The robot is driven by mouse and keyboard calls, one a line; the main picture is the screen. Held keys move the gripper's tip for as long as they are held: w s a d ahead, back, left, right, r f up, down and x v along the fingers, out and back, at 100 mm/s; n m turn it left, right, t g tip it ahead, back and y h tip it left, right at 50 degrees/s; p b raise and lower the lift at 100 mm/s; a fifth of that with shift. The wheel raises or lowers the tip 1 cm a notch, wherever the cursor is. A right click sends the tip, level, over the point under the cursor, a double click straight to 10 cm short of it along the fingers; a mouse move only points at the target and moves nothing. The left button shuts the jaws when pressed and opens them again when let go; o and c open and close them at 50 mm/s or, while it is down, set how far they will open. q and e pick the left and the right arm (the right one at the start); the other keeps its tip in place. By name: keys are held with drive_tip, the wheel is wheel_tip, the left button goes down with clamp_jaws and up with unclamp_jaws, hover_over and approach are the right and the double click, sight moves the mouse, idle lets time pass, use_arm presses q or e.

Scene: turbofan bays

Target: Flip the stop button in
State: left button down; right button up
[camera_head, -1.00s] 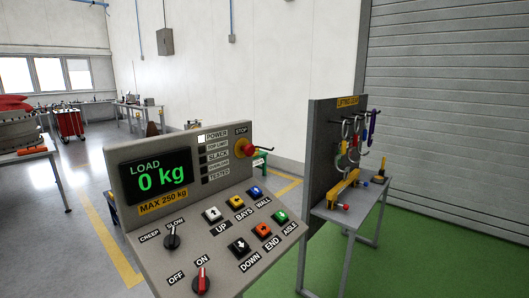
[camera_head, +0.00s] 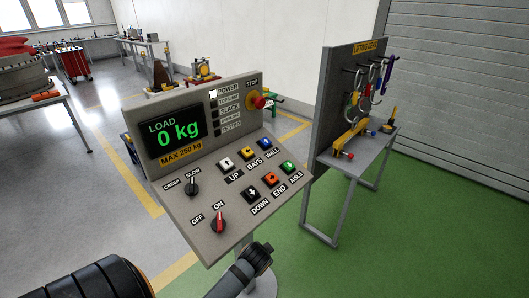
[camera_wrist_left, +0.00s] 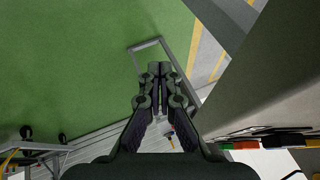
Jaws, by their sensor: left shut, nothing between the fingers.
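The stop button (camera_head: 258,101) is a red mushroom head on a yellow collar at the upper right of the grey control panel (camera_head: 210,160), under the STOP label. It stands out from the panel face in the head view. My left gripper (camera_wrist_left: 158,68) is shut and empty in the wrist view. The panel's edge fills the right side of that view, with its coloured buttons (camera_wrist_left: 270,138) seen edge-on. The stop button cannot be made out there. In the head view my arm parts show at the bottom, below the panel, clear of the stop button. My right gripper is out of view.
The panel carries a load display (camera_head: 178,134) reading 0 kg, two knobs and several push buttons. A lifting gear stand (camera_head: 335,100) with hanging shackles stands to the right. Green floor (camera_head: 400,230) lies open in front of the shutter.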

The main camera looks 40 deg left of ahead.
use_arm(q)
wheel_tip(320, 180, up, 8)
drive_tip(key=p, duration=0.1)
drive_tip(key=w+a+r+m+t+y, duration=0.2)
drive_tip(key=w+a+r, duration=0.25)
drive_tip(key=w, duration=0.35)
drive_tip(key=w+a+r+m+t+y, duration=0.1)
drive_tip(key=w+a+r+t+y, duration=0.2)
drive_tip(key=w+r, duration=0.4)
drive_tip(key=w+a+r+m+t+y, duration=0.1)
drive_tip(key=w+a+r+m, duration=0.1)
drive_tip(key=w+r, duration=0.3)
drive_tip(key=w+a+r+m+t+y, duration=0.2)
drive_tip(key=w+a+r, duration=0.3)
drive_tip(key=r, duration=0.5)
drive_tip(key=shift+w+r, duration=0.25)
drive_tip(key=shift+w, duration=0.15)
drive_tip(key=shift+r, duration=0.1)
